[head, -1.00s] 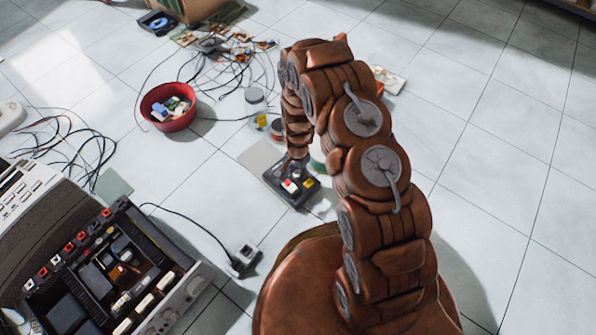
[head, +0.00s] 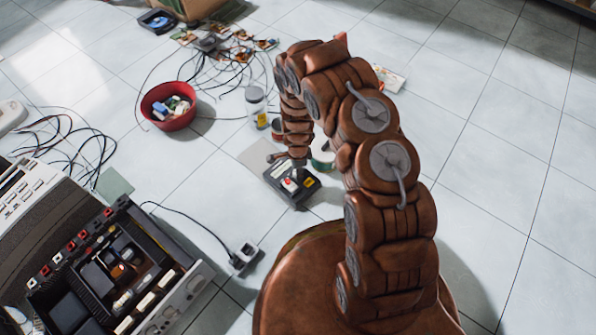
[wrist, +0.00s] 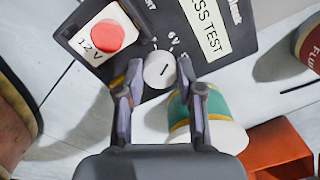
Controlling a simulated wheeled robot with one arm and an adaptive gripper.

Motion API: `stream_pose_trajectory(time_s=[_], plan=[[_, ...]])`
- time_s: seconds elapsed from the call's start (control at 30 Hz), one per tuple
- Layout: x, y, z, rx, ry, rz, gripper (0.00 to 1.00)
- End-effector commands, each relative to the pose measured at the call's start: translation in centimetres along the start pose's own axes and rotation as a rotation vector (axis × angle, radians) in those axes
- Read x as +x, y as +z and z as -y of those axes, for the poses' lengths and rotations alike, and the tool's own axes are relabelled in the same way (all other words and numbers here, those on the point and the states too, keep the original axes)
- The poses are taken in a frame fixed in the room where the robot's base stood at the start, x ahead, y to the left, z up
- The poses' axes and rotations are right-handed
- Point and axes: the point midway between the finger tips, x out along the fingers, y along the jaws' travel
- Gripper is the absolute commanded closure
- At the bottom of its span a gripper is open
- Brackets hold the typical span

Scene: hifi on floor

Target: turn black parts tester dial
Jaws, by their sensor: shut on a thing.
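The black parts tester (head: 275,179) lies on the tiled floor in the head view, under my arm's end. In the wrist view its black panel (wrist: 240,42) carries a red button (wrist: 108,34) on a white "12 V" plate and a pale label reading "...SS TEST". The round grey dial (wrist: 159,70) has a dark pointer line and a "6 V" mark beside it. My gripper (wrist: 160,77) is shut on the dial, one finger at each side. In the head view my wrist hides the dial and fingertips.
A green-and-white roll (wrist: 192,110) stands close by the right finger. A tin (wrist: 308,45) and an orange-red object (wrist: 280,150) are nearby. Floor at right is clear.

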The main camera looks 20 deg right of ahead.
Motion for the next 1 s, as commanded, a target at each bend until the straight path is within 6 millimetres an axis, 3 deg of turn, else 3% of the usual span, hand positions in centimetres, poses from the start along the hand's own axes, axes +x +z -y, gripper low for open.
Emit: stream_pose_trajectory(time_s=[0.5,1.0], plan=[[0.13,-0.05,0.17,0.446,-0.006,-0.001,0.98],[-0.01,-0.05,0.15,0.637,-0.004,0.001,0.98]])
